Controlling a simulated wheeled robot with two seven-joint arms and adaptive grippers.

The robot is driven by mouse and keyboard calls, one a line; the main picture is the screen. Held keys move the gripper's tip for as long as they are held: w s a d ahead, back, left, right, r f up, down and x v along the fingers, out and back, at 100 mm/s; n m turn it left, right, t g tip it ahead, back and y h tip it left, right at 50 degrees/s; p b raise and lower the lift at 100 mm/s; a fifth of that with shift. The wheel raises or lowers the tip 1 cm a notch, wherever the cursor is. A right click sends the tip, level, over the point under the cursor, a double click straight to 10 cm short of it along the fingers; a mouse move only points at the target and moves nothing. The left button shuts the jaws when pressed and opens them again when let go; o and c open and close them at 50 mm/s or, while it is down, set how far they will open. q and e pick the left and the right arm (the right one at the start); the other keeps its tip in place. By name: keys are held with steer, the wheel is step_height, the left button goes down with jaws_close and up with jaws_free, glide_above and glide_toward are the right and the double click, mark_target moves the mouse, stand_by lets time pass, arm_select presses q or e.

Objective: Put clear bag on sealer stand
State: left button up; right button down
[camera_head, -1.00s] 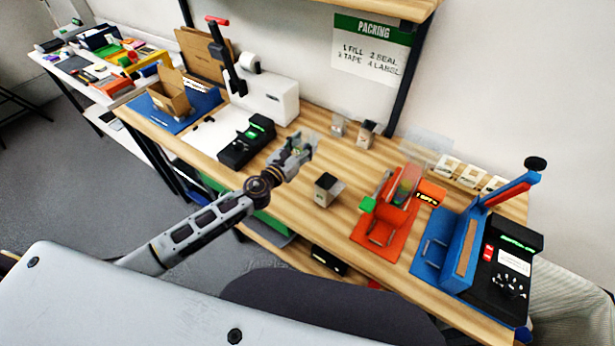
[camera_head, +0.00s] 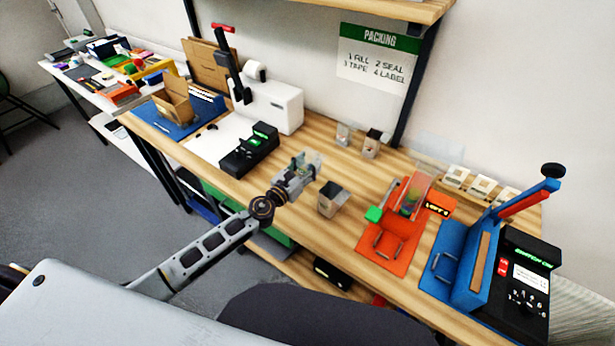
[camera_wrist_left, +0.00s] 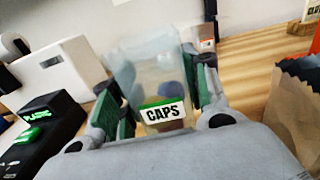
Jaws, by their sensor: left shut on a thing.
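My left gripper (camera_head: 300,172) is shut on a clear bag (camera_head: 309,160), held above the bench between the black device and a small brown bag. In the left wrist view the clear bag (camera_wrist_left: 150,80) stands between the green-padded fingers (camera_wrist_left: 155,100). It has a green and white CAPS label and dark contents low inside. A blue stand (camera_head: 440,262) with a metal bracket is at the right of the bench, against a sealer (camera_head: 515,275) with a raised blue and red arm. My right gripper is not in view.
The brown bag (camera_head: 331,198) stands just right of my left gripper. An orange-red stand (camera_head: 385,250) lies between it and the blue stand. The black device (camera_head: 250,150) and white machine (camera_head: 275,105) are at left. Small containers (camera_head: 371,144) stand behind.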

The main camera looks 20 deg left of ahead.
arm_select(q)
steer(key=shift+f, duration=0.3)
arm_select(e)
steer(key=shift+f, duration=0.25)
arm_select(q)
steer(key=shift+f+b, duration=0.75)
steer(key=shift+f, duration=0.05)
steer(key=shift+f+b, duration=0.5)
steer(key=shift+f, duration=0.45)
steer(key=shift+b, duration=0.3)
steer(key=shift+f, duration=0.15)
steer(key=o, duration=1)
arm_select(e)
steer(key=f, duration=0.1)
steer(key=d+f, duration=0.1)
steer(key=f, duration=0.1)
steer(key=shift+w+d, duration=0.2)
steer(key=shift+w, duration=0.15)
